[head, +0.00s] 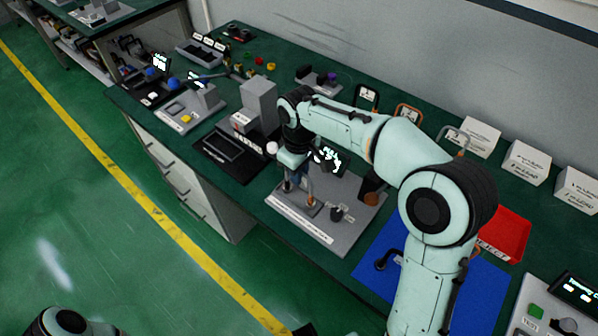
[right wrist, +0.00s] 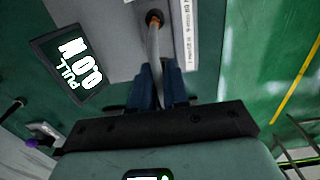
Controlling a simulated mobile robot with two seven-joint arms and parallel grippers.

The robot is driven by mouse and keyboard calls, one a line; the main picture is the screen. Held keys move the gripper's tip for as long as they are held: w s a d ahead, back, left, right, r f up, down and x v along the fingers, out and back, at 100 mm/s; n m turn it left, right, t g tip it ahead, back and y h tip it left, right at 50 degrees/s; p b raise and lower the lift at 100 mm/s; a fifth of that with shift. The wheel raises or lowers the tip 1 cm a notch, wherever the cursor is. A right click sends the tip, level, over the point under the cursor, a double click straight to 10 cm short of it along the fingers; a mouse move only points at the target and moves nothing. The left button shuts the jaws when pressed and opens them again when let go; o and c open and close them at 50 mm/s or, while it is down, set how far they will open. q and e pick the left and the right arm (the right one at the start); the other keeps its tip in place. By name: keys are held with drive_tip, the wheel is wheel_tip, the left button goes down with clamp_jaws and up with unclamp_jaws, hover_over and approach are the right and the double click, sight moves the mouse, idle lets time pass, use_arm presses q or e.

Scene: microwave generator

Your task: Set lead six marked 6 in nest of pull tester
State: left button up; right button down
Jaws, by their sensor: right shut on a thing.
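My right gripper (head: 297,182) is over the front left of the pull tester's grey base (head: 352,228). In the right wrist view its blue-padded fingers (right wrist: 160,85) are shut on a grey lead (right wrist: 154,48). The lead's far end meets a dark, orange-rimmed round spot (right wrist: 154,18) at the grey plate. I cannot tell whether it is seated in the nest or just above it; the mark 6 does not show. The tester's display (right wrist: 72,62) reads PULL 00 N; it also shows in the head view (head: 331,158). My left gripper is not in view.
A blue mat (head: 375,255) with a dark looped piece lies right of the tester, partly behind my arm. A red reject tray (head: 510,232) and white labelled boxes (head: 526,162) stand farther right. A grey press-like machine (head: 258,105) stands left of the gripper.

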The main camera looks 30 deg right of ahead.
drive_tip(key=shift+f, duration=0.2)
drive_tip(key=c, duration=1.1)
unclamp_jaws()
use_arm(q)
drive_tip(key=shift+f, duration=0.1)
use_arm(e)
drive_tip(key=shift+r, duration=0.1)
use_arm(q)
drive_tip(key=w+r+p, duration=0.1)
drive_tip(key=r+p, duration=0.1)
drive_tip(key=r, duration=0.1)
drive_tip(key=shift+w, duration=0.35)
use_arm(e)
wheel_tip(320, 180, up, 12)
drive_tip(key=shift+r, duration=0.2)
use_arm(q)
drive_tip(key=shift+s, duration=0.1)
use_arm(e)
drive_tip(key=shift+f, duration=0.1)
